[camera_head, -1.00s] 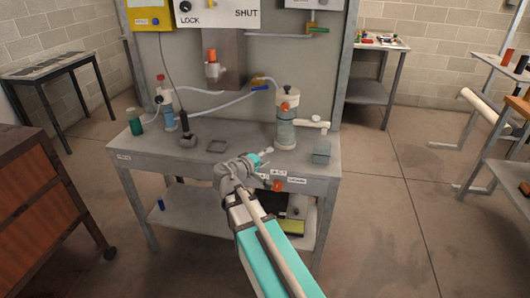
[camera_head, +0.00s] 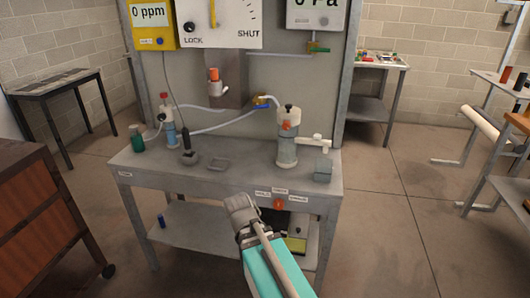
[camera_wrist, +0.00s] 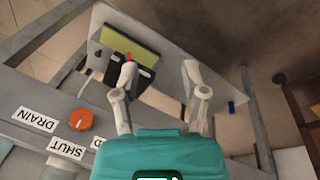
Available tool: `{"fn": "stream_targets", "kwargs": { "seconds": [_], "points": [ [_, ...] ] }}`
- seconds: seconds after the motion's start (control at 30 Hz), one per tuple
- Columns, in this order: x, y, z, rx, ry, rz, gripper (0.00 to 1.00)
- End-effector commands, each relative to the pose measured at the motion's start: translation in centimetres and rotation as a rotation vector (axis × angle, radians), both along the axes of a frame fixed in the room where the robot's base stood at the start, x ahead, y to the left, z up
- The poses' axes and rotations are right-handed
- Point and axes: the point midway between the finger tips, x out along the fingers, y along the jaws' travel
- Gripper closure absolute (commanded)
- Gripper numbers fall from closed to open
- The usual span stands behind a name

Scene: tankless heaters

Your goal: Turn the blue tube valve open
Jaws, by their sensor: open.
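A small blue and yellow fitting (camera_head: 263,102) sits on the pale hose at the back panel of the bench. A clear blue cylinder (camera_head: 171,136) with a red-topped part stands on the left of the bench. I cannot tell for certain which carries the blue tube valve. The end of my arm is in front of the bench's front edge in the head view, its fingers hidden there. In the wrist view my gripper (camera_wrist: 160,82) is open and empty, its fingers apart over the lower shelf. It touches neither blue part.
An orange knob (camera_head: 278,204) on the bench front also shows in the wrist view (camera_wrist: 80,119), beside DRAIN and SHUT labels. A white-and-grey pump-like cylinder (camera_head: 287,140) stands on the bench's right. A yellow-topped box (camera_wrist: 130,45) and small blue cylinder (camera_wrist: 236,105) are below.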

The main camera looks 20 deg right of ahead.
Motion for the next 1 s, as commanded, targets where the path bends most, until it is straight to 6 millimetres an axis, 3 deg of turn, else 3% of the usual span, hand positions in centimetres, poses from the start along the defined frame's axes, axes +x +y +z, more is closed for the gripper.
{"fn": "stream_targets", "kwargs": {
  "seconds": [0.1, 0.3, 1.0],
  "points": [
    [-1.1, 1.7, -0.3, 0.1, 0.03, 0.002, 0.43],
    [-1.9, 3.0, -0.4, 0.185, 0.055, 0.006, 0.43],
    [-1.9, 3.2, -0.4, 0.192, 0.056, 0.007, 0.43]
  ]
}}
